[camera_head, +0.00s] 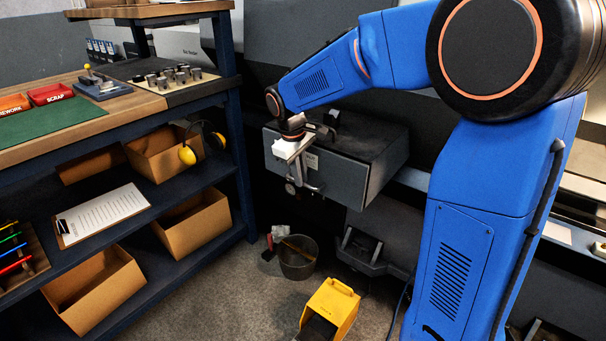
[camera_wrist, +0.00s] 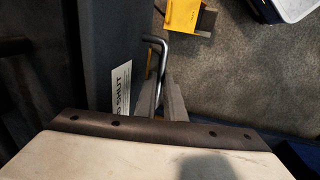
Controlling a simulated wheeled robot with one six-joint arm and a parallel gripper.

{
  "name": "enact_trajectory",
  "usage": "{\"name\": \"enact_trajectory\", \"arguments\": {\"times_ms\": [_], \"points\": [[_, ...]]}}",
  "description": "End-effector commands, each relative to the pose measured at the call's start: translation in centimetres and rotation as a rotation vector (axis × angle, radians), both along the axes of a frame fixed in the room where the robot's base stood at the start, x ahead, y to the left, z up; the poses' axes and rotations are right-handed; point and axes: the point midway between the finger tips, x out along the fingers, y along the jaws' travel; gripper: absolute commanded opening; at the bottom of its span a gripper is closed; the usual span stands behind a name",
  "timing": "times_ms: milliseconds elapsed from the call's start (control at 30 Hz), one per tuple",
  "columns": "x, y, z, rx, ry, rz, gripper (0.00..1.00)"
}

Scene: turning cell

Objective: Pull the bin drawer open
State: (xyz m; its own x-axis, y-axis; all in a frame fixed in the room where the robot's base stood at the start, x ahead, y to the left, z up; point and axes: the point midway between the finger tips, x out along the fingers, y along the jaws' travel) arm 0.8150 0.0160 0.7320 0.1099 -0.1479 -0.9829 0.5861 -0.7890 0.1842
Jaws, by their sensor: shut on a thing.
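The bin drawer (camera_head: 350,178) is a dark grey box low on the machine, with a pale label on its front. Its front face (camera_wrist: 85,45) fills the left of the wrist view, with a label (camera_wrist: 121,92) partly reading "SHUT". The bent metal handle (camera_wrist: 155,42) stands out from that face; it also shows in the head view (camera_head: 314,187). My gripper (camera_head: 302,172) is at the drawer front. In the wrist view its fingers (camera_wrist: 161,92) are shut on the handle. The inside of the drawer is hidden, and I cannot tell how far out it stands.
A grey bucket (camera_head: 297,266) and a yellow box (camera_head: 330,308) stand on the floor below the drawer. A workbench (camera_head: 235,165) with shelves and cardboard bins is close on the left. Some bare floor (camera_head: 225,290) lies between them.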

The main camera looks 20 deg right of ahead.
Motion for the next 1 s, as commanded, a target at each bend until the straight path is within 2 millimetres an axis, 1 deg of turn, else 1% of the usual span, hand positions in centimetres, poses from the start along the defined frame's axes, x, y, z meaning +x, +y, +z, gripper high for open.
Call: {"name": "enact_trajectory", "arguments": {"times_ms": [167,400,600,800,1000], "points": [[-2.0,2.8,0.1,0.001,0.000,0.006,0.00],[-5.6,7.8,0.1,0.001,0.000,0.008,0.00],[-8.4,11.5,0.0,0.001,0.001,0.007,0.00],[-10.3,14.3,0.0,0.001,0.001,0.005,0.00],[-11.5,15.8,0.0,0.000,0.000,0.002,0.00]]}}
